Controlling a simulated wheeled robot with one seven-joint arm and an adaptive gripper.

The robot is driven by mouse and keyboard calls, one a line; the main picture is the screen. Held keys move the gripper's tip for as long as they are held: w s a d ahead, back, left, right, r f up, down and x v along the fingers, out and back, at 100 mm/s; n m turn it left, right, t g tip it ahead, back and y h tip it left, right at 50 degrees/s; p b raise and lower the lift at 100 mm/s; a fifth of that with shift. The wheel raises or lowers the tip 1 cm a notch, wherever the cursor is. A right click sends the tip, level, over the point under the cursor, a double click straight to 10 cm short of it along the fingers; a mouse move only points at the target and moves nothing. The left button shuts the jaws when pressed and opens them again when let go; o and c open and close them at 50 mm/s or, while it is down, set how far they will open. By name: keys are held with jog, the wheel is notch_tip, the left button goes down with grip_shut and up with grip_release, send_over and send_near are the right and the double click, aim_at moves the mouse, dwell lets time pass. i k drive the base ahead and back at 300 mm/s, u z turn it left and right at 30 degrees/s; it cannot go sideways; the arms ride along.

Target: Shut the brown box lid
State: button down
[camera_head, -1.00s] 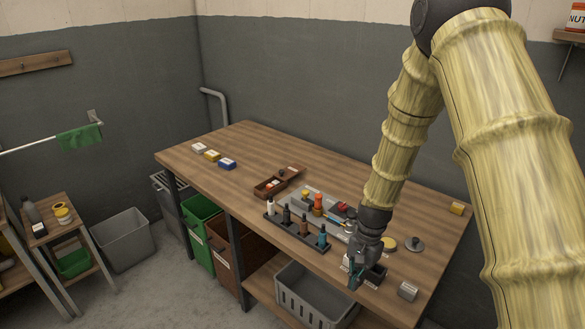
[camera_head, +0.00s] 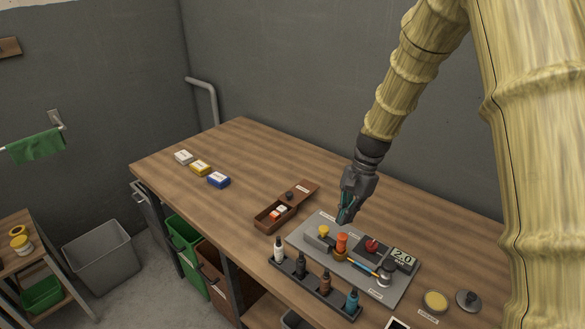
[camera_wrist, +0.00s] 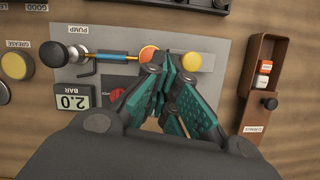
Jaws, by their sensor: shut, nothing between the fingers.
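The brown box (camera_head: 262,222) stands on the workbench in the head view, its near part open with small orange and white items inside. Its brown lid (camera_head: 304,188) reaches out past the box's back right end and bears a dark knob (camera_head: 289,195). In the wrist view the box (camera_wrist: 278,42) is at upper right, with the lid (camera_wrist: 250,115) and its knob (camera_wrist: 270,103) below. My gripper (camera_head: 344,217) is shut and empty, pointing down above the back edge of the grey pump panel, to the right of the box. Its fingers also show in the wrist view (camera_wrist: 174,64).
The grey panel (camera_head: 325,259) carries a yellow knob, an orange knob, a red button and a gauge. A bottle rack (camera_head: 314,290) stands in front. Small boxes (camera_head: 201,168) lie at the back left. The bench between them and the brown box is clear.

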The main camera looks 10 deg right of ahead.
aim_at(298, 193)
jog(key=i, duration=0.9)
